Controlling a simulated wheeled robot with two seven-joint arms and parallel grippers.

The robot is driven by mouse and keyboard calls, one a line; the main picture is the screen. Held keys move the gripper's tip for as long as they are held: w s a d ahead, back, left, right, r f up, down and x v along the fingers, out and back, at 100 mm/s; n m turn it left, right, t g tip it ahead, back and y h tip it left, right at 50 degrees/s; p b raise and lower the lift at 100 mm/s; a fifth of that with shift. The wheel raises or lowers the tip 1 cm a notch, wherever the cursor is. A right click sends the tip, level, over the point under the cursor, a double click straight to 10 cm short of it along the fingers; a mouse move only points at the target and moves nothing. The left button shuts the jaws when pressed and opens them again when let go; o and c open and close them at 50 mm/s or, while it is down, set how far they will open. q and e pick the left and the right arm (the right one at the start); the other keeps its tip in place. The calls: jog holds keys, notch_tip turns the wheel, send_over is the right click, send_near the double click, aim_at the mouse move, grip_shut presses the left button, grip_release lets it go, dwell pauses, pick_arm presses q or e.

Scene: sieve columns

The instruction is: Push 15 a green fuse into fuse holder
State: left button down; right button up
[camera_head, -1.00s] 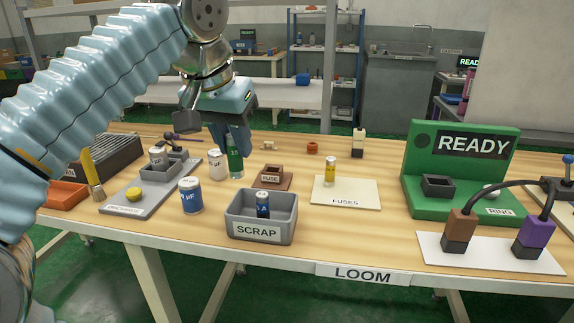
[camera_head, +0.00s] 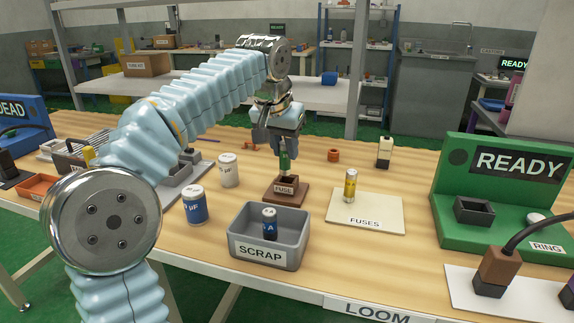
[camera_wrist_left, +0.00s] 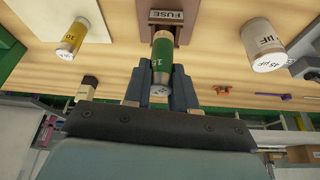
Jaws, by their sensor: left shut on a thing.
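My left gripper (camera_head: 280,139) is shut on the green fuse (camera_head: 284,158) and holds it upright over the brown fuse holder (camera_head: 288,190), which is labelled FUSE. The fuse's lower end is at or just above the holder's opening; I cannot tell whether it has entered. In the left wrist view the green fuse (camera_wrist_left: 162,60) sits between the two fingers (camera_wrist_left: 160,88), its far end pointing at the holder (camera_wrist_left: 170,16). My right gripper is not in view.
A grey SCRAP bin (camera_head: 270,238) with a dark blue fuse (camera_head: 269,222) stands in front of the holder. A FUSES mat (camera_head: 375,212) with a yellow fuse (camera_head: 350,186) is to the right. White (camera_head: 228,170) and blue (camera_head: 195,206) capacitors stand left. A green READY stand (camera_head: 490,235) is far right.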

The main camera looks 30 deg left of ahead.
aim_at(287, 162)
pick_arm(q)
jog(key=shift+w+f, duration=0.2)
jog(key=shift+f, duration=0.1)
jog(key=x, duration=0.4)
jog(key=shift+s+a+f+b, duration=0.15)
jog(key=shift+s+a+b, duration=0.05)
jog(key=shift+b, duration=0.2)
jog(key=shift+f, duration=0.3)
jog(key=shift+f, duration=0.15)
jog(key=c, duration=0.9)
grip_release()
jog(key=shift+r, duration=0.35)
jog(key=p+v, duration=0.2)
jog(key=v, duration=0.9)
jog(key=shift+s+r, duration=0.15)
jog(key=shift+r, duration=0.2)
